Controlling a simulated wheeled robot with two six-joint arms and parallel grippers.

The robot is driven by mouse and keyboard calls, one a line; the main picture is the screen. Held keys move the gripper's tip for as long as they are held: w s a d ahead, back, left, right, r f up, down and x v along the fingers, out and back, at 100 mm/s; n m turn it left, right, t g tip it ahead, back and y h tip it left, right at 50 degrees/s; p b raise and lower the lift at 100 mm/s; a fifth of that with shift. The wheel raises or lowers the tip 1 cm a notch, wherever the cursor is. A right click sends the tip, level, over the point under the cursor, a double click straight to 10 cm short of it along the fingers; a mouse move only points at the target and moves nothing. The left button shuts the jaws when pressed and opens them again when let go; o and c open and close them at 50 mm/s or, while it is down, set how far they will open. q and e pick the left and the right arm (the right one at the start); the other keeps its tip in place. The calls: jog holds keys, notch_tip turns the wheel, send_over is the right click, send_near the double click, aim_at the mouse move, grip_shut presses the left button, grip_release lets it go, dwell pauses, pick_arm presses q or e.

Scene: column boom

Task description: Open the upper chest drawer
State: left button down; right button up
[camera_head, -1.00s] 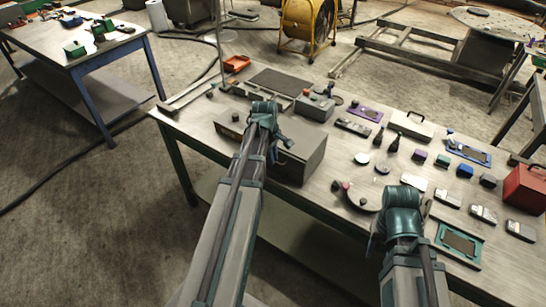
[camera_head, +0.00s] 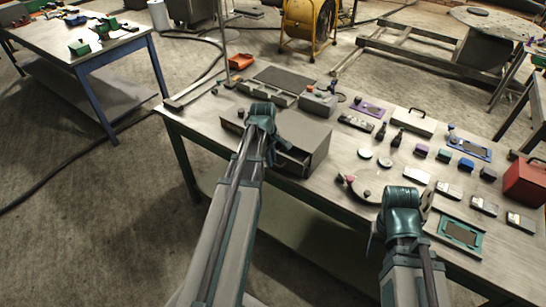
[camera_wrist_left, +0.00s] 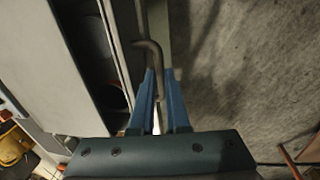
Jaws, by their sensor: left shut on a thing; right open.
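The grey chest (camera_head: 312,135) stands on the workbench, partly hidden behind my left arm. Its upper drawer (camera_head: 291,159) is pulled out part way, showing a dark opening. In the left wrist view the drawer front (camera_wrist_left: 118,45) stands apart from the chest body (camera_wrist_left: 55,85), with a dark gap and something reddish inside. My left gripper (camera_wrist_left: 160,98) has its blue fingers closed on the bent bar handle (camera_wrist_left: 150,50). In the head view the left wrist hides these fingertips. My right gripper (camera_head: 425,207) is open and empty over the bench's right part, apart from the chest.
The workbench (camera_head: 335,170) holds several small boxes, discs and two dark bottles right of the chest. A red case (camera_head: 525,182) stands at the far right. A teal frame (camera_head: 460,233) lies near my right gripper. Floor is free left of the bench.

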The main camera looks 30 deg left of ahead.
pick_arm(q)
jog(key=s, duration=0.7)
jog(key=shift+a, duration=0.3)
jog(key=c, duration=1.2)
grip_release()
jog(key=r+p, duration=0.4)
jog(key=s+r+p, duration=0.1)
jog(key=r+p, duration=0.4)
jog(key=s+r+p, duration=0.1)
jog(key=r+p, duration=0.3)
jog(key=shift+s+a+r+p, duration=0.1)
jog(key=shift+s+r+p, duration=0.05)
jog(key=shift+r+p, duration=0.15)
